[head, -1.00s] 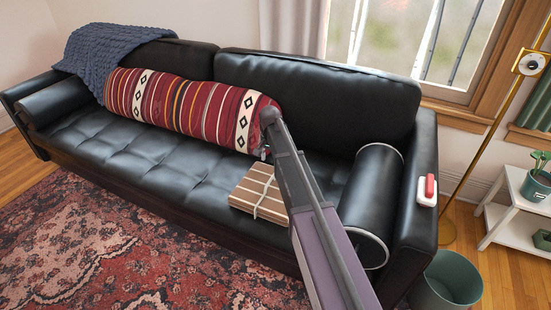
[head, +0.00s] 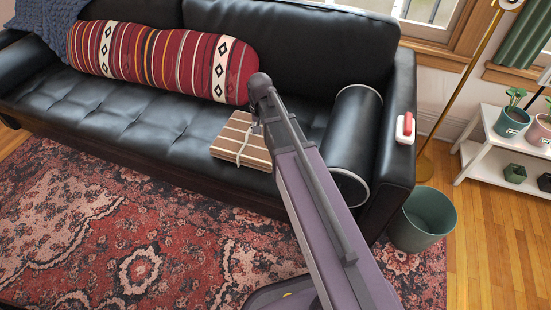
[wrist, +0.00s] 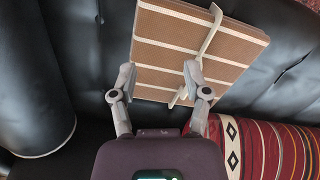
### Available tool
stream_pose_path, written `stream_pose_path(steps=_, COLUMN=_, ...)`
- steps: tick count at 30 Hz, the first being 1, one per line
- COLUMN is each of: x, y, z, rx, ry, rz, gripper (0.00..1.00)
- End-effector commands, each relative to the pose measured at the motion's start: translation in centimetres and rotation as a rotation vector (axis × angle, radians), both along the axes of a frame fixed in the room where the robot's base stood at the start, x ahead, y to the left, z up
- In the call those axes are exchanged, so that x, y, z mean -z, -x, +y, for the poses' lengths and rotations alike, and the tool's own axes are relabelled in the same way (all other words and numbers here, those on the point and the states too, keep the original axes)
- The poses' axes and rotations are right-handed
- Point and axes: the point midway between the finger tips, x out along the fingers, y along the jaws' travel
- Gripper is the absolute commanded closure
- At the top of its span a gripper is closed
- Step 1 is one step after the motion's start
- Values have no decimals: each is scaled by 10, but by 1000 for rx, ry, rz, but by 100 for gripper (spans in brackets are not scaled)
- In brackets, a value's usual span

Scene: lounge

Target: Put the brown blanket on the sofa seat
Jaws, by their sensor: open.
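The brown blanket (head: 233,146) is a flat folded bundle with pale stripes, tied with a light strap. It lies on the black sofa seat (head: 120,118), towards the right end. In the wrist view the blanket (wrist: 232,48) lies just beyond my open gripper (wrist: 159,72). The left finger is by the blanket's left edge, and the right finger overlaps its face near the strap. I cannot tell whether the fingers touch it. In the head view my arm hides part of the blanket's right side and most of the gripper.
A red patterned bolster (head: 165,62) lies along the seat's back. A black cylindrical cushion (head: 352,135) stands by the right armrest, which carries a red and white object (head: 405,128). A blue-grey throw (head: 45,22) drapes at the left. A green bin (head: 422,218) stands on the floor at the right.

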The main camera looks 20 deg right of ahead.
Motion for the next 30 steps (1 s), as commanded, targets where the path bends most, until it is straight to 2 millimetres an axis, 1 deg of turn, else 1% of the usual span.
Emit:
stream_pose_path(steps=1, x=0, y=34, z=-2, rx=-42, ry=1, rz=-1, gripper=39)
stream_pose_path(steps=3, x=0, y=63, z=-4, rx=-105, ry=2, rz=-1, gripper=39)
stream_pose_path(steps=6, x=0, y=97, z=-7, rx=-185, ry=3, rz=-2, gripper=39)
stream_pose_path(steps=9, x=0, y=122, z=-9, rx=-247, ry=4, rz=-2, gripper=39)
stream_pose_path(steps=10, x=0, y=127, z=-9, rx=-261, ry=4, rz=-3, gripper=39)
stream_pose_path(steps=12, x=0, y=136, z=-10, rx=-287, ry=5, rz=-3, gripper=39)
stream_pose_path(steps=15, x=0, y=142, z=-10, rx=-307, ry=5, rz=-3, gripper=39)
stream_pose_path(steps=25, x=0, y=142, z=-10, rx=-311, ry=5, rz=-2, gripper=39)
stream_pose_path(steps=30, x=-7, y=142, z=-10, rx=-311, ry=5, rz=-2, gripper=39)
